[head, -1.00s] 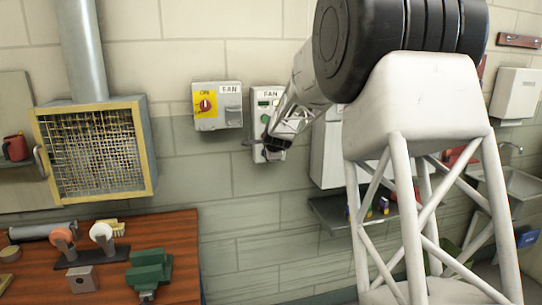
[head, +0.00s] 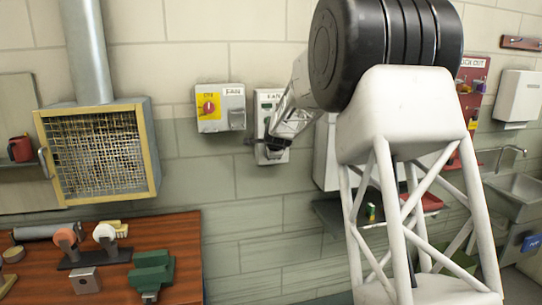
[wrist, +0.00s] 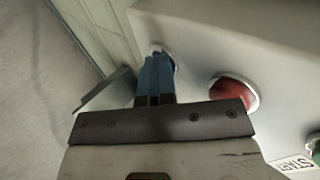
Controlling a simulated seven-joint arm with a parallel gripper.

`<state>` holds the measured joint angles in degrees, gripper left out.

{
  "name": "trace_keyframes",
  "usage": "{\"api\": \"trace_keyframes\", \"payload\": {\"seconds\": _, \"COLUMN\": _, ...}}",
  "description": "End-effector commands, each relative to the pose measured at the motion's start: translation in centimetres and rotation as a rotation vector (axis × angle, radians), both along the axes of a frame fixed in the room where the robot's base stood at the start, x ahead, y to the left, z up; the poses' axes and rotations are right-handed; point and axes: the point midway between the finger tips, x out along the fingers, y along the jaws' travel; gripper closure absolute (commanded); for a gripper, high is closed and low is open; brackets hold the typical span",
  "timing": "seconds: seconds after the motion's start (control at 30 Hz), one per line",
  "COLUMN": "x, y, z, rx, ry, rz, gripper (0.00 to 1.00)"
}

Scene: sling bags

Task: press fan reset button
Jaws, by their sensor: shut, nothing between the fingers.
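A START label (wrist: 295,164) and part of a green button (wrist: 316,148) are at the lower right edge.
A grey switch box with a yellow plate and red knob (head: 209,107) is left of the fan box. A vent with a yellow frame (head: 100,155) is farther left above a wooden bench (head: 185,240). A small shelf (head: 335,217) is below right of my gripper.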

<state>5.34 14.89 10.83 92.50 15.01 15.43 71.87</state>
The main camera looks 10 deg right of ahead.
Motion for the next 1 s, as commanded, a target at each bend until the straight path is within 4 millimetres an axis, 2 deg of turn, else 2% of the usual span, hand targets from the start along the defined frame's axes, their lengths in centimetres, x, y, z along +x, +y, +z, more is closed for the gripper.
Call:
{"api": "trace_keyframes", "payload": {"seconds": 0.1, "x": 0.6, "y": 0.0, "z": 0.0, "rx": -0.001, "ry": -0.006, "rz": -0.001, "gripper": 1.0}}
{"api": "trace_keyframes", "payload": {"seconds": 0.57, "x": 0.5, "y": 0.0, "z": 0.0, "rx": -0.001, "ry": -0.009, "rz": -0.001, "gripper": 1.0}}
{"api": "trace_keyframes", "payload": {"seconds": 0.77, "x": -0.8, "y": 0.0, "z": -0.1, "rx": -0.001, "ry": -0.005, "rz": -0.001, "gripper": 1.0}}
{"api": "trace_keyframes", "payload": {"seconds": 1.0, "x": -3.2, "y": 0.0, "z": 0.2, "rx": -0.001, "ry": -0.004, "rz": -0.001, "gripper": 1.0}}
